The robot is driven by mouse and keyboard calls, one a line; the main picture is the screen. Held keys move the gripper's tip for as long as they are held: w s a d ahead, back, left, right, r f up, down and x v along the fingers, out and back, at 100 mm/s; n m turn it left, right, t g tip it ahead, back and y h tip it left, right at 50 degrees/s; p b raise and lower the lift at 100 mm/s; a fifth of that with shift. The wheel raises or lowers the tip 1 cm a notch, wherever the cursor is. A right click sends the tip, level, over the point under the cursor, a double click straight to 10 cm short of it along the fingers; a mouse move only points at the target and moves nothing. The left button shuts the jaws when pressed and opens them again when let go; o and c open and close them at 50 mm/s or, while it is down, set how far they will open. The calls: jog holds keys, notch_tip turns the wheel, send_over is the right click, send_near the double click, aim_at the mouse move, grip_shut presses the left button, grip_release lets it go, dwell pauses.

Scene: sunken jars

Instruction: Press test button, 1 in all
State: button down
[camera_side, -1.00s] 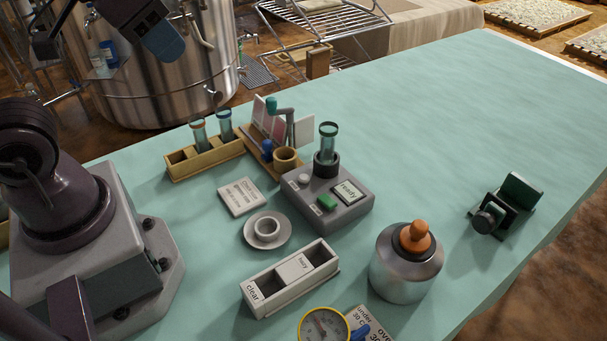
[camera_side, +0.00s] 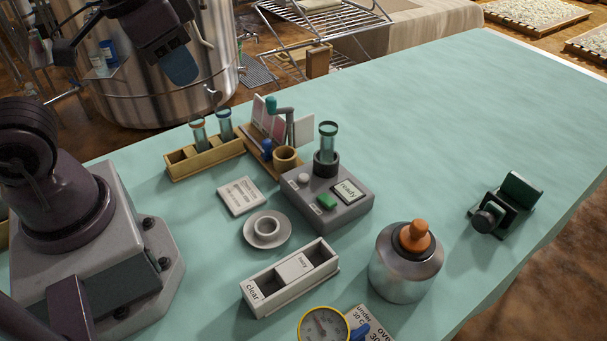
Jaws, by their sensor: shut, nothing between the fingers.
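A grey device (camera_side: 345,212) stands on the table with a screen (camera_side: 347,191) that reads "ready". On its top are a green rectangular button (camera_side: 326,202) and a small white round button (camera_side: 303,179). The small labels beside them are too small to read, so I cannot tell which is the test button. A glass tube (camera_side: 327,143) stands upright in the device's dark round socket. My gripper (camera_side: 182,68) is at the upper left, in front of the steel vat, shut and empty. It is high up and well apart from the device.
A saucer with a cup (camera_side: 267,230), a white divided tray (camera_side: 290,278), a lidded jar (camera_side: 405,270) and a gauge (camera_side: 324,325) are in front. The table's right side is mostly clear.

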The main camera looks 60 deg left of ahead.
jog(key=w+d+f+m+g, duration=0.1)
jog(key=w+d+f+m, duration=0.15)
jog(key=w+f, duration=0.45)
jog(key=m+t+y, duration=0.1)
jog(key=m+t, duration=0.4)
jog(key=t, duration=0.1)
send_over(304, 178)
notch_tip(304, 178, down, 9)
jog(key=shift+r, duration=0.2)
jog(key=shift+d+f, duration=0.1)
jog(key=shift+f, duration=4.35)
